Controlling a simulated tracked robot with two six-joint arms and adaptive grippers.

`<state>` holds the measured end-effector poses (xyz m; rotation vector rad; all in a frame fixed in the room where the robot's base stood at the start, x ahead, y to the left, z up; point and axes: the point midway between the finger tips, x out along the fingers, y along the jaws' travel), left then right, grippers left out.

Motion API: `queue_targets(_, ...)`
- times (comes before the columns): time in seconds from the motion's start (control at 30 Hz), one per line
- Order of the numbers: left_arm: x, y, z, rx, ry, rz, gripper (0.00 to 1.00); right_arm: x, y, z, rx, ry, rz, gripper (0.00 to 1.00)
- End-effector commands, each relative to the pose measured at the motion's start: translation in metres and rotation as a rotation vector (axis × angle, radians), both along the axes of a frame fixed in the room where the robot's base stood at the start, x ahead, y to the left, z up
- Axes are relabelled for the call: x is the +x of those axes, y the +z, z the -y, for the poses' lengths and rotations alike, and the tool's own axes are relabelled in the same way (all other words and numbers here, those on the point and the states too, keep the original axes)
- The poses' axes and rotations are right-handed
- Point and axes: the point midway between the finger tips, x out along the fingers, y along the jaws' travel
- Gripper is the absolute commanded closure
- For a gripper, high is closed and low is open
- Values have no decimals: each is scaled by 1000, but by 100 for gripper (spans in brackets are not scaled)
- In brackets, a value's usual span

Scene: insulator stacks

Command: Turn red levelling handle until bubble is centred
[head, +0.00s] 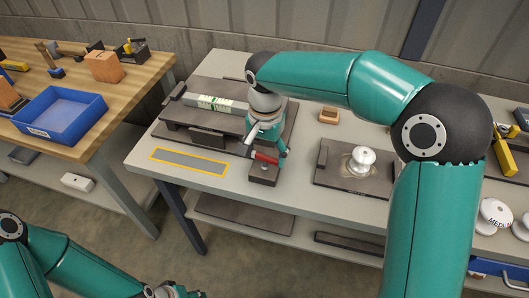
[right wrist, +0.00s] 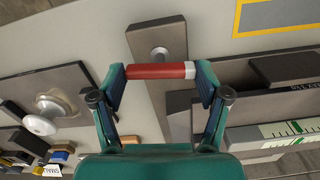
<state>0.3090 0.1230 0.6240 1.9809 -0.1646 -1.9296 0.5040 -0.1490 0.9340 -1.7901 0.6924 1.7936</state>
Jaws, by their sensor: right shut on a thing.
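The red levelling handle (head: 264,158) is above a small dark block (head: 263,174) at the front of the grey bench. My right gripper (head: 268,148) is shut on it; in the right wrist view the handle (right wrist: 156,71) lies crosswise between the two fingers, with a pale band at one end. The level with its green and white scale (head: 216,103) sits on a dark plate behind and left of the handle. Its vial also shows in the right wrist view (right wrist: 285,130), cut by the frame edge. I cannot make out the bubble's position. My left gripper (head: 178,291) is low at the bottom edge, partly cut off.
A yellow-bordered grey strip (head: 190,162) lies on the bench left of the handle. A white insulator (head: 362,158) stands on a dark plate to the right, with a small wooden block (head: 329,116) behind. A wooden table with a blue tray (head: 62,112) is at the left.

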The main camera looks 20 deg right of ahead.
Motion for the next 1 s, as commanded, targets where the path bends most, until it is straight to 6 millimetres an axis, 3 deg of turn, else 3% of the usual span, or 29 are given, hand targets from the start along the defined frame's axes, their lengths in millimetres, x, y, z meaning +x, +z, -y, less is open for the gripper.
queue_targets(0.53,0,0,0,0,0,0,60,4,4,1,1,-31,18,60)
queue_targets(0.57,0,0,0,0,0,0,60,4,4,1,1,-31,18,22)
queue_targets(0.7,0,0,0,0,0,0,60,3,3,0,1,-30,13,0)
queue_targets(1.0,0,0,0,0,0,0,60,1,1,0,0,-29,6,0)
